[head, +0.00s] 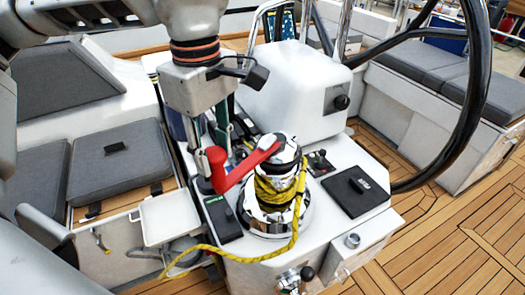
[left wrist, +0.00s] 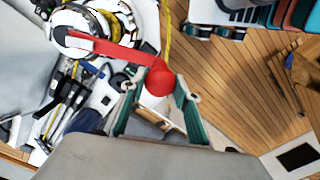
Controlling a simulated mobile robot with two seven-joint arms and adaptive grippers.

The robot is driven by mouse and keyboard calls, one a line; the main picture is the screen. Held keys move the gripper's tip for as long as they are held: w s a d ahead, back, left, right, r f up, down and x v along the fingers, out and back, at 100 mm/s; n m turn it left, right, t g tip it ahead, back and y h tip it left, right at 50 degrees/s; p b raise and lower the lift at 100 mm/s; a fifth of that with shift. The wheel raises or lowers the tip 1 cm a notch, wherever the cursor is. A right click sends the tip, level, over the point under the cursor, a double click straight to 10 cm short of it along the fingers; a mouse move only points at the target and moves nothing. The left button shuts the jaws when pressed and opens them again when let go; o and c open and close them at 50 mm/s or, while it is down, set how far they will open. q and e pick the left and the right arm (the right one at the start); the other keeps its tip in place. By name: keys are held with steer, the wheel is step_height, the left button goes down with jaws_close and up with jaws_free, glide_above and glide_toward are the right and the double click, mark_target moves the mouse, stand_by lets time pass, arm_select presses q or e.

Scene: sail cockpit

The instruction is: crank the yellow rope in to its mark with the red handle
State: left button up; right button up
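The red handle (head: 247,168) sits on top of the chrome winch (head: 277,216) and reaches left to an upright red grip. The yellow rope (head: 272,190) is wrapped around the winch drum, and its tail runs down and left over the console edge. I cannot make out a mark on it. In the left wrist view, the round end of the red handle (left wrist: 159,81) shows between the green-padded fingertips, with a gap visible. My right gripper is not in view.
The white console (head: 345,205) carries a black panel (head: 355,190) and small switches near the winch. A large black steering wheel (head: 470,110) stands at right. Grey cushions (head: 118,160) lie at left. Teak floor (head: 450,245) is clear at lower right.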

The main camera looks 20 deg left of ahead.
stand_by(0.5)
arm_select(q)
steer(key=shift+w+a+r+p, duration=0.2)
steer(key=shift+a+p, duration=0.3)
steer(key=a+m+p, duration=0.1)
steer(key=w+a+m+p, duration=0.1)
steer(key=a, duration=0.1)
steer(key=w+a+m+p, duration=0.1)
steer(key=p, duration=0.1)
steer(key=shift+w+a+f+m, duration=0.2)
steer(key=shift+a+m, duration=0.1)
steer(key=shift+a, duration=0.1)
